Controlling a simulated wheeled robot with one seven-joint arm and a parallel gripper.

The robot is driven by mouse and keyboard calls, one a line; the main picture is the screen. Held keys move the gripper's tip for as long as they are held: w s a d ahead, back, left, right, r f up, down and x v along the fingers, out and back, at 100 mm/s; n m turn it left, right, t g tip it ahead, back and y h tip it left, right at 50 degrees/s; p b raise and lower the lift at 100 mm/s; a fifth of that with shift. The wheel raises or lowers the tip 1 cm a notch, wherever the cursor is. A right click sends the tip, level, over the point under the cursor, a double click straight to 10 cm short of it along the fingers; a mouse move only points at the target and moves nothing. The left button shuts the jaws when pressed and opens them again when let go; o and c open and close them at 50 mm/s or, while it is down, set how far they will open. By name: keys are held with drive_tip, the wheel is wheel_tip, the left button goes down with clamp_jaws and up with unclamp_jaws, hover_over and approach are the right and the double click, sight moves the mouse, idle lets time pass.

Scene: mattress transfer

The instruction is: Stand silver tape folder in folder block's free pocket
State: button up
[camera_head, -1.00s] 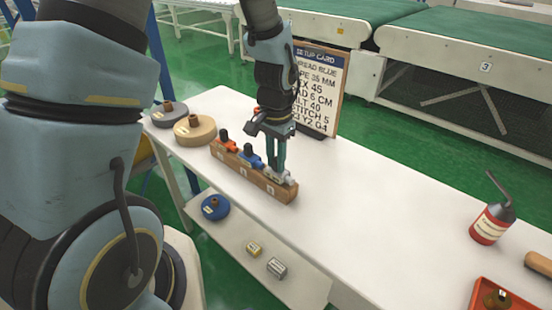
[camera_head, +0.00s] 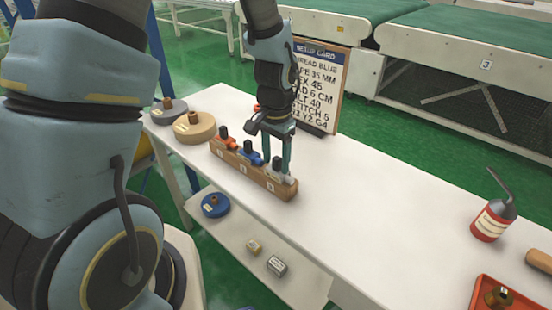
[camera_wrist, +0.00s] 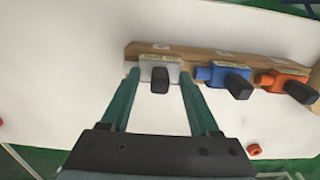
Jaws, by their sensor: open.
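The silver tape folder (camera_head: 284,177) stands in the right-hand pocket of the wooden folder block (camera_head: 257,181), with its black knob up. My gripper (camera_head: 277,162) is open above that pocket, one finger on each side of the silver folder. In the wrist view the silver folder (camera_wrist: 147,72) lies between the two spread fingers (camera_wrist: 160,78). Gaps to the fingers look small there, and I cannot tell whether either finger touches it. The blue folder (camera_head: 252,158) and the orange folder (camera_head: 229,144) stand in the other pockets.
Tape rolls (camera_head: 194,128) lie at the table's left end. A setup card (camera_head: 318,85) stands behind my gripper. A red oil can (camera_head: 492,218) and an orange tray (camera_head: 497,292) are at the right. The tabletop (camera_head: 385,190) between is clear. A lower shelf holds small items.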

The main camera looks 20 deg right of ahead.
wheel_tip(320, 180, up, 11)
drive_tip(key=b, duration=0.1)
drive_tip(key=shift+f, duration=0.15)
idle(0.4)
drive_tip(key=w+a+n+t, duration=0.1)
drive_tip(key=a+n, duration=1)
drive_tip(key=a, duration=1.4)
drive_tip(key=shift+a+f+t, duration=0.15)
drive_tip(key=shift+f+t, duration=0.15)
drive_tip(key=shift+f, duration=0.1)
drive_tip(key=shift+w, duration=0.15)
